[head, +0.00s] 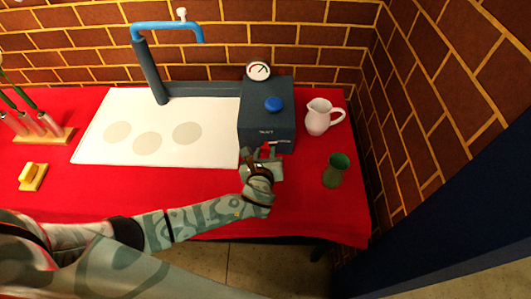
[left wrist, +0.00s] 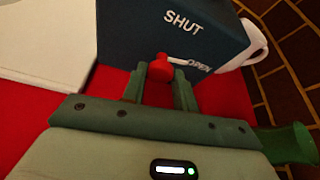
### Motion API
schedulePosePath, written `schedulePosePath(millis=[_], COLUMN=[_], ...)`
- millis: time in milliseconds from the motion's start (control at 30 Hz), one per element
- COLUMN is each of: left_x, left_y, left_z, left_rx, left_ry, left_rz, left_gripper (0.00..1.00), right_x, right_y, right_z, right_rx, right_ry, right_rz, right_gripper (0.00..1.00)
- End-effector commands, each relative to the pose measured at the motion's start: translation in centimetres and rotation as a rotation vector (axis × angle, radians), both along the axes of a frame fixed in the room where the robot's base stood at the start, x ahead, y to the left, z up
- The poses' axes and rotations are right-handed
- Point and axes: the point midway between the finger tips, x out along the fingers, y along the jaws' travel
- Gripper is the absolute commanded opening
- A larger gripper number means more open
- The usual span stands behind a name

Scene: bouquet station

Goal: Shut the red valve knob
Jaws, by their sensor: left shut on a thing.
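The red valve knob (left wrist: 160,68) is on the front face of a dark blue box (head: 268,112). In the left wrist view, a white pointer (left wrist: 184,62) reaches from the knob to the right, towards the word OPEN. The word SHUT stands above on the same face. My left gripper (head: 261,152) is in front of the box, and in the left wrist view its two fingers (left wrist: 160,80) are shut on the knob, one on each side. In the head view my gripper hides most of the knob. My right gripper is in neither view.
A white jug (head: 320,117) stands right of the box, and a green vase (head: 336,170) stands nearer. A gauge (head: 258,71) and a blue knob (head: 274,103) are on the box. A blue tap (head: 165,30) rises behind a white board (head: 110,152). A brick wall closes the right.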

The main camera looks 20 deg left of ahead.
Motion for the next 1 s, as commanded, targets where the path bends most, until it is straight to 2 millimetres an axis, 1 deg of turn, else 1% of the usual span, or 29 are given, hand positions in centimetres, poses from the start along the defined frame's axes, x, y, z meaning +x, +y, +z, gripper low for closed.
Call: schedulePosePath(millis=[233,467,767,1000], left_x=[-0.1,-0.2,-0.2,-0.2], left_y=[0.2,0.3,0.5,0.5], left_z=[-0.3,-0.7,-1.1,-1.4], left_rx=[-0.22,-0.429,-0.703,-0.922], left_ry=[-0.061,-0.121,-0.199,-0.26], left_rz=[0.001,0.002,0.004,0.006], left_gripper=[0.06,0.06,0.06,0.06], right_x=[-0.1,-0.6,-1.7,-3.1], right_y=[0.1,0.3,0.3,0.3], right_z=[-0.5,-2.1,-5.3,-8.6], right_rx=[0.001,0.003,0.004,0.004], right_ry=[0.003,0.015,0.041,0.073], right_rz=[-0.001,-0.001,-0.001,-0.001], right_gripper=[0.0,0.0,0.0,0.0])
